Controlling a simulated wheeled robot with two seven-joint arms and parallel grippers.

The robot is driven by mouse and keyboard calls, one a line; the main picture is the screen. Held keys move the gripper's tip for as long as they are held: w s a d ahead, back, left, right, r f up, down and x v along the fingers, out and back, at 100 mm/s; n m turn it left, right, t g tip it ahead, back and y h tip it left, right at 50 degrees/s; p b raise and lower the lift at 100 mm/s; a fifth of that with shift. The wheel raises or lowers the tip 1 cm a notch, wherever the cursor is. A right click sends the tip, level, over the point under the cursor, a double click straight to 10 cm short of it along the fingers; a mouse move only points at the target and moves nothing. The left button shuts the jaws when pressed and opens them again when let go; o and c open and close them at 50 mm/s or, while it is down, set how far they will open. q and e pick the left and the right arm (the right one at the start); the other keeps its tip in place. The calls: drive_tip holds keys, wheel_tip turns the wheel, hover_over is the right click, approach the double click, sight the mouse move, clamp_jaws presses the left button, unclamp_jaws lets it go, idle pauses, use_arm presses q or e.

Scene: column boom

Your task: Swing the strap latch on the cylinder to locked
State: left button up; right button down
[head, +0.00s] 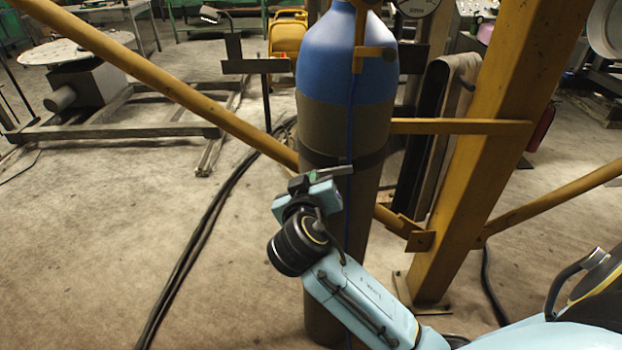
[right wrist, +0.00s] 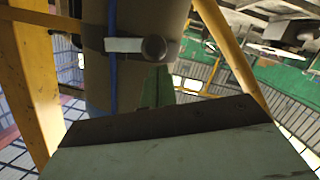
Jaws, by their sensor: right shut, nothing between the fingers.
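The cylinder (head: 345,125) stands upright, with a blue shoulder and a grey-brown body. A dark strap (head: 372,162) circles it below the yellow bracket. In the right wrist view, the strap latch (right wrist: 122,45) is a pale bar ending in a dark round knob (right wrist: 153,47), lying along the strap across the cylinder (right wrist: 150,15). My right gripper (head: 313,177) is shut and empty, close in front of the cylinder at about strap height. In the head view it partly hides the latch area, and I cannot tell whether it touches the latch. My left gripper is out of view.
A yellow post (head: 465,170) stands right of the cylinder, with a yellow crossbar (head: 455,126) reaching to it. A diagonal yellow brace (head: 185,90) passes at the left. Black cables (head: 205,230) lie on the floor. The left floor is mostly clear.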

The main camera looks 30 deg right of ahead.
drive_tip(key=shift+f, duration=0.1)
drive_tip(key=shift+a+f+n, duration=0.1)
drive_tip(key=shift+f+n, duration=0.15)
drive_tip(key=shift+n, duration=0.15)
drive_tip(key=shift+f, duration=0.1)
drive_tip(key=s+d+f+n+t+h, duration=0.1)
drive_tip(key=s+d+f+n+h, duration=0.1)
drive_tip(key=f+n, duration=0.6)
drive_tip(key=shift+s+d+f+n+h+p, duration=0.35)
drive_tip(key=shift+d+n+h, duration=0.7)
drive_tip(key=shift+n, duration=1.75)
drive_tip(key=shift+d, duration=0.15)
